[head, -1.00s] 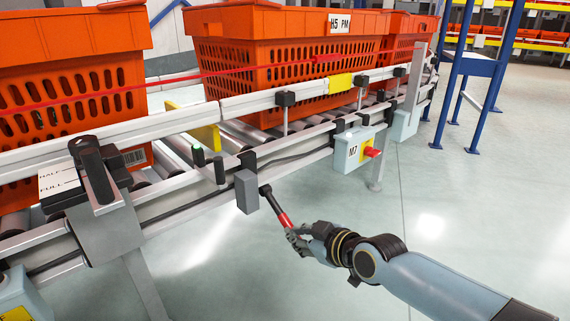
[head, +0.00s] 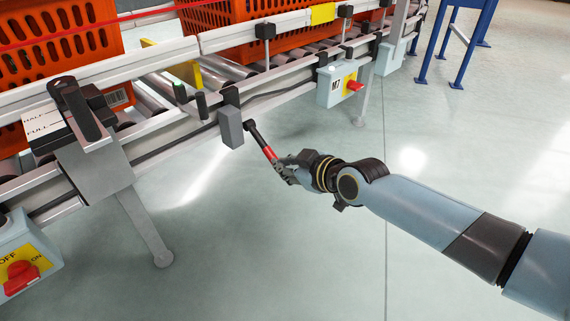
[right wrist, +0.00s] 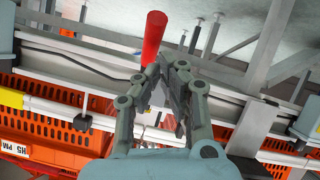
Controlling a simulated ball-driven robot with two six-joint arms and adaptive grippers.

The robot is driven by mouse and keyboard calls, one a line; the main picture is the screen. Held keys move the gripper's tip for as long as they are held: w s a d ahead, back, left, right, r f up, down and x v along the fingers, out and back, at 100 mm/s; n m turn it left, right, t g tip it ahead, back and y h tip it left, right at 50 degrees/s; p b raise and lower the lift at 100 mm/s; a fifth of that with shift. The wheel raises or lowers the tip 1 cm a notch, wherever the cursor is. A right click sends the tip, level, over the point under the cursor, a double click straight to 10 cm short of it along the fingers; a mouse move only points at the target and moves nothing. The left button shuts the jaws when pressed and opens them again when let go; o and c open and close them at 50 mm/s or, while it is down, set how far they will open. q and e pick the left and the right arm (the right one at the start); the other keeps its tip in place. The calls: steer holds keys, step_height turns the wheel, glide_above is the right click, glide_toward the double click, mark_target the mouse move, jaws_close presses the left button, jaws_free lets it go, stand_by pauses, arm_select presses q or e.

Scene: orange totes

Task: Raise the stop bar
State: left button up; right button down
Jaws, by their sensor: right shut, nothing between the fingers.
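A lever with a black rod and red grip (head: 268,152) slants down and outward from a grey box (head: 231,127) on the conveyor's side rail. A yellow plate (head: 190,70), perhaps the stop bar, stands across the rollers between two orange totes. My right gripper (head: 284,171) is at the lower end of the red grip. In the right wrist view, the red grip (right wrist: 153,38) stands just beyond the closed fingertips (right wrist: 172,70). The fingers are shut with nothing between them; whether they touch the grip I cannot tell. My left gripper is out of view.
Orange totes (head: 60,62) (head: 215,35) sit on the rollers. A control box marked M7 (head: 343,82) with a red knob is on the rail to the right. Another box (head: 22,262) is at the lower left. A conveyor leg (head: 143,222) reaches the open floor.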

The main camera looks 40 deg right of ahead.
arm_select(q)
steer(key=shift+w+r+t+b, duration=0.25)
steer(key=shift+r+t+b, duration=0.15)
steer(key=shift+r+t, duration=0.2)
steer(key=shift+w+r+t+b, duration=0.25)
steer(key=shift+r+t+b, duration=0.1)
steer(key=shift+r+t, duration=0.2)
arm_select(e)
steer(key=s+f, duration=0.2)
steer(key=s, duration=0.8)
steer(key=shift+d+f, duration=0.2)
steer(key=shift+d, duration=0.05)
